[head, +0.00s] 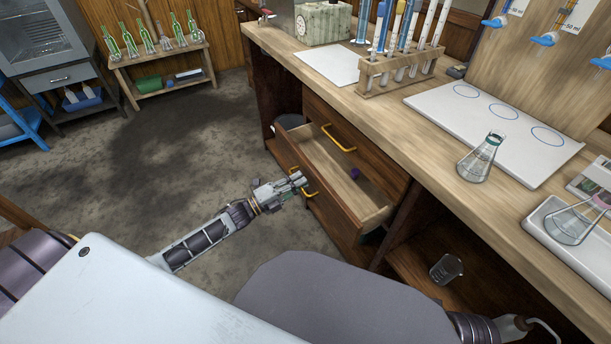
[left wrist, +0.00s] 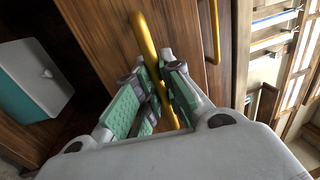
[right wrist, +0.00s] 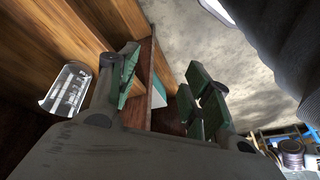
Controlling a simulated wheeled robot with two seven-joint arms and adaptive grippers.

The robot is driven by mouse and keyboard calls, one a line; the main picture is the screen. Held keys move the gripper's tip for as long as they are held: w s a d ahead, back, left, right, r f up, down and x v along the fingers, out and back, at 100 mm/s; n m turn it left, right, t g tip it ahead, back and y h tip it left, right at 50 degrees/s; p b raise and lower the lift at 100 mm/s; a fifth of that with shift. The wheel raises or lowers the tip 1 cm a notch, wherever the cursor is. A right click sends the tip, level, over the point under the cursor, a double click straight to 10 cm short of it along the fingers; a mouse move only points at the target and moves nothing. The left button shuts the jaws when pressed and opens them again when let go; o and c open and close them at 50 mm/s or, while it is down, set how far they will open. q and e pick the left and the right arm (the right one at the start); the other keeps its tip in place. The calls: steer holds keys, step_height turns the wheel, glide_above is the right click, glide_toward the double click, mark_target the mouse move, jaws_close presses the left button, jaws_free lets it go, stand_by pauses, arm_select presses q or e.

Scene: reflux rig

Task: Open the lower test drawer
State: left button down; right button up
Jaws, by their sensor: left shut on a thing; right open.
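In the left wrist view, my left fingers (left wrist: 165,80) close around the yellow bar (left wrist: 146,40). The upper drawer, with its own yellow handle (head: 338,140), is shut above it. My right gripper (right wrist: 165,75) is open and empty in the right wrist view, below the worktop near the desk's open compartment.
A glass beaker (head: 446,268) stands in the open compartment right of the drawers. The worktop holds a flask (head: 480,158), a wooden tube rack (head: 400,70) and a white tray (head: 545,220). A bottle rack (head: 160,55) stands at the back. The floor left of the drawer is clear.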

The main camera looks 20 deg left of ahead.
arm_select(q)
steer(key=r+p+v, duration=0.1)
steer(key=p+v, duration=0.1)
steer(key=v, duration=0.5)
steer(key=r+p+v, duration=0.1)
steer(key=p+v, duration=0.2)
steer(key=v, duration=0.3)
steer(key=shift+s+a+r+p, duration=0.15)
steer(key=shift+s+a+p, duration=0.2)
steer(key=shift+s, duration=0.2)
arm_select(e)
step_height(320, 180, down, 6)
steer(key=d+g+h, duration=0.1)
steer(key=shift+s+d+f+g, duration=0.15)
steer(key=shift+s+d+g, duration=0.15)
steer(key=shift+s+d, duration=0.1)
arm_select(q)
steer(key=c, duration=1.5)
jaws_free()
steer(key=shift+c, duration=0.2)
steer(key=shift+a, duration=0.1)
steer(key=v, duration=1.2)
steer(key=shift+r, duration=0.15)
arm_select(e)
steer(key=shift+s+a, duration=0.1)
steer(key=shift+a, duration=0.05)
